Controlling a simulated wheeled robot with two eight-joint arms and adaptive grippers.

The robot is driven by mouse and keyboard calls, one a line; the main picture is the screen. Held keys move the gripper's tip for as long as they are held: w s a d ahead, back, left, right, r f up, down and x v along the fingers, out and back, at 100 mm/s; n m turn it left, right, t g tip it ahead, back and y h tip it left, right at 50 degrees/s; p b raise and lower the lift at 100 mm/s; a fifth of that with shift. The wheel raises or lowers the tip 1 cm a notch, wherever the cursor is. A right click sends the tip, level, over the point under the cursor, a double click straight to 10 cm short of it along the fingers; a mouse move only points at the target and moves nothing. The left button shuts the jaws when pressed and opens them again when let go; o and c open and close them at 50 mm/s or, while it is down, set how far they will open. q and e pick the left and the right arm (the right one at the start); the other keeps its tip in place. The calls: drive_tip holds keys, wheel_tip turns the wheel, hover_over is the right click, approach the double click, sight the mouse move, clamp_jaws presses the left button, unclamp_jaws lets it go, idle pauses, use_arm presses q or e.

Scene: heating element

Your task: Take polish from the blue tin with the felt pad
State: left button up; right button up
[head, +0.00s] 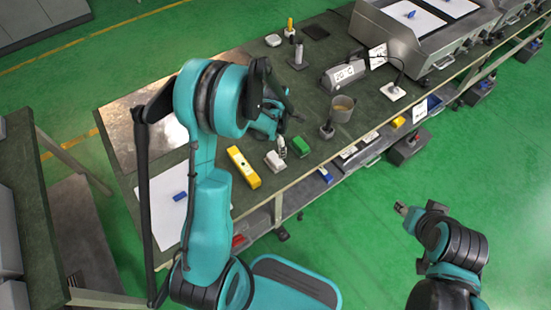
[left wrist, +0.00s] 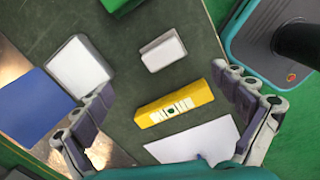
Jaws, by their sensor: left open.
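My left gripper (left wrist: 163,82) is open and empty, its fingers spread above the bench in the left wrist view. My right gripper (head: 402,209) is beyond the bench's front edge.
A yellow block (head: 243,167) and a green block (head: 301,147) lie near the front edge of the bench (head: 330,40). A white sheet (head: 165,220) bears a small blue piece (head: 180,196).

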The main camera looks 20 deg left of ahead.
sight(275, 159)
use_arm(q)
drive_tip(key=f+n, duration=0.2)
drive_tip(key=f, duration=0.1)
drive_tip(key=a+f+n, duration=0.1)
drive_tip(key=f, duration=0.1)
drive_tip(key=shift+f+n+g, duration=0.15)
drive_tip(key=shift+n+g, duration=0.15)
drive_tip(key=shift+g, duration=0.1)
wheel_tip(275, 159, down, 3)
drive_tip(key=shift+a+b, duration=0.1)
drive_tip(key=shift+b, duration=0.25)
wheel_tip(275, 159, down, 5)
drive_tip(key=shift+f+b, duration=0.2)
drive_tip(key=shift+b, duration=1.05)
drive_tip(key=shift+r, duration=0.1)
drive_tip(key=shift+c, duration=0.3)
drive_tip(key=c, duration=1)
drive_tip(key=shift+s+d+r, duration=0.1)
drive_tip(key=shift+d, duration=0.1)
drive_tip(key=c, duration=0.3)
drive_tip(key=shift+o, duration=0.4)
